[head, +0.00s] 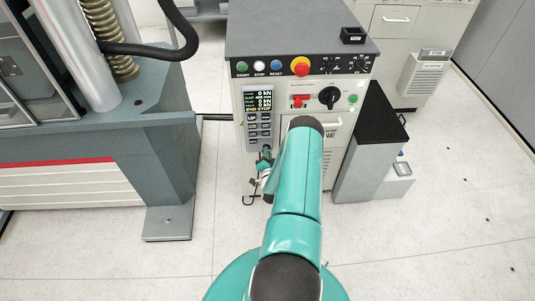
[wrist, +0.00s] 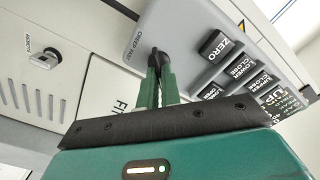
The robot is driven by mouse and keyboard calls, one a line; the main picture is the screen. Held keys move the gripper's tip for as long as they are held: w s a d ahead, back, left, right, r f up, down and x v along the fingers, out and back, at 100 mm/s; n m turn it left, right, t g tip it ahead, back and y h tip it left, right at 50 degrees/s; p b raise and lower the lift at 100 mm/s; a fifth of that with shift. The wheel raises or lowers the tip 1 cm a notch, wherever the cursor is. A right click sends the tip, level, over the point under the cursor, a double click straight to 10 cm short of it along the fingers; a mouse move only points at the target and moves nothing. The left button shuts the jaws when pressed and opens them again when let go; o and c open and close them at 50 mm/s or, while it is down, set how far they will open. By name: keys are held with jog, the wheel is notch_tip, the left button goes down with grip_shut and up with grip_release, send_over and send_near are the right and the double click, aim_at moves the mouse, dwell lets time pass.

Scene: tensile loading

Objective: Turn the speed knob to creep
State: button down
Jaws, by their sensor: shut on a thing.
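The grey control pendant (head: 258,130) hangs on the front of the console, with a lit display on top and black keys below. In the wrist view its face (wrist: 185,25) carries a small label reading CREEP and FAST. My gripper (wrist: 157,62), with green fingers, is shut on the small dark speed knob (wrist: 154,51) beside that label. The fingers cover most of the knob, so its pointer direction cannot be told. In the head view my gripper (head: 265,160) is at the lower end of the pendant, and the knob cannot be made out there.
The console (head: 305,65) has start, stop and reset buttons, a red emergency button (head: 300,66), a red switch (head: 299,101) and a large black rotary switch (head: 329,98). The testing machine (head: 150,140) stands left. Pendant keys such as ZERO (wrist: 216,46) lie close to my fingers.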

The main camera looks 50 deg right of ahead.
jog(key=shift+n, duration=0.4)
jog(key=shift+w+a+n, duration=0.1)
jog(key=shift+n, duration=2.75)
jog(key=shift+w+a+n, duration=0.1)
jog(key=shift+n, duration=2.8)
jog(key=shift+w+a+n, duration=0.1)
jog(key=shift+n, duration=2.75)
jog(key=c, duration=1.6)
grip_release()
